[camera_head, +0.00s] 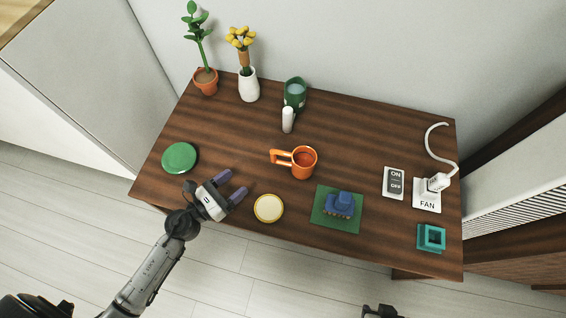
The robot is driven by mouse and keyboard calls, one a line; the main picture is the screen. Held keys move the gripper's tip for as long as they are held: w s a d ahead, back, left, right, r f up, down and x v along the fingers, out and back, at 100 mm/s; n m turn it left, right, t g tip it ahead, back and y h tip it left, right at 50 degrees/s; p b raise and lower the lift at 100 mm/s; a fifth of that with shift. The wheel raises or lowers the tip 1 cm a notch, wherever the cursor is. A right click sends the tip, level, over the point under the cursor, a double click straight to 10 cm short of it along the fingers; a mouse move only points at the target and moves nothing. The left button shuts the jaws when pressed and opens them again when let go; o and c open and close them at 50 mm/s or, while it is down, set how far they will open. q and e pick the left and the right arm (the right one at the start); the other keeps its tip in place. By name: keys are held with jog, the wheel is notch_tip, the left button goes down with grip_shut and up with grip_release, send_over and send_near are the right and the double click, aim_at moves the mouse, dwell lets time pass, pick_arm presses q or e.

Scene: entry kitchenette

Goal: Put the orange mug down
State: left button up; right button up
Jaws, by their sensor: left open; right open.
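The orange mug (304,162) stands upright on the dark wooden table (370,130), near its middle, with its handle pointing left. My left gripper (233,184) is open and empty at the table's front left, to the left of and a little nearer than the mug, apart from it. My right gripper (380,311) shows only in part at the bottom edge, away from the table, and is open.
A green disc (180,157) and a cream-topped yellow disc (268,208) flank my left gripper. A green mat (322,217) bears a blue block. Behind the orange mug are a white cylinder (288,119) and green mug (295,92). A switch plate (394,183) lies right.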

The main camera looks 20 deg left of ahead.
pick_arm(q)
jog(key=shift+f+m, duration=0.3)
jog(key=shift+m, duration=0.2)
jog(key=shift+w+d+h, duration=0.2)
jog(key=shift+w+h, duration=0.05)
jog(key=shift+h, duration=0.05)
jog(key=p, duration=0.1)
send_near(272, 157)
jog(key=x, duration=0.3)
jog(key=shift+w+r, duration=0.2)
jog(key=shift+r, duration=0.2)
jog(key=shift+x, duration=3)
jog(key=shift+d+f, duration=0.1)
jog(key=shift+f, duration=0.15)
jog(key=shift+s, duration=0.1)
grip_shut()
